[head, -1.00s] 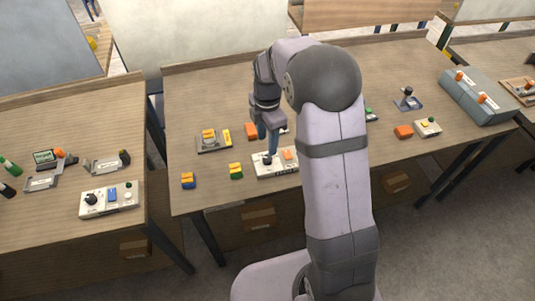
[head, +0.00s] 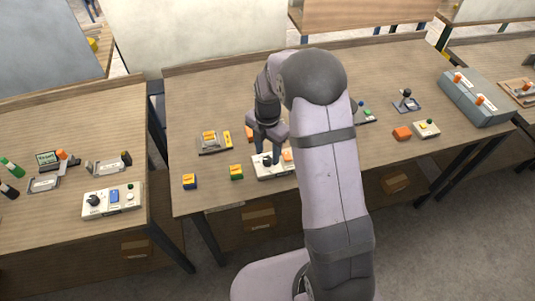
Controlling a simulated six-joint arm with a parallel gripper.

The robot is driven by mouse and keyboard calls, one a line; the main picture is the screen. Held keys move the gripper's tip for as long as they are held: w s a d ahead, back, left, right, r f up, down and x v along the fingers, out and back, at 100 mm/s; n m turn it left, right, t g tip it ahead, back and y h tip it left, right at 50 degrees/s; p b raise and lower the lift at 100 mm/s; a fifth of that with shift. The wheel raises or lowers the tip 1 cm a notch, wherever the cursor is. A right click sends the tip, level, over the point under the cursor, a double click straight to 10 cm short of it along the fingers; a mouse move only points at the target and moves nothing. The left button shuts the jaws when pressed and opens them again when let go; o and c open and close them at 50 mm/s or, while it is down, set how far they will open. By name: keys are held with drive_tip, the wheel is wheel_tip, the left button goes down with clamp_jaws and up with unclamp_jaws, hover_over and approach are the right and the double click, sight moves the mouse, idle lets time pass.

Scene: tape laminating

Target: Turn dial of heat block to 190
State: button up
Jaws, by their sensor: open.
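A white control box (head: 264,174) with a black dial (head: 267,160) and an orange part (head: 287,155) sits at the front of the middle table. It appears to be the heat block; its number marks are too small to read. My gripper (head: 267,154) points down over the dial. Its two fingers are spread apart on the left and right of the dial. I cannot tell whether they touch it. My arm covers the right end of the box.
Another white dial box (head: 120,208) is on the left table.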

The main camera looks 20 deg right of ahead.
sight(267, 161)
drive_tip(key=shift+f, duration=1.3)
drive_tip(key=c, duration=1)
drive_tip(key=shift+c, duration=0.2)
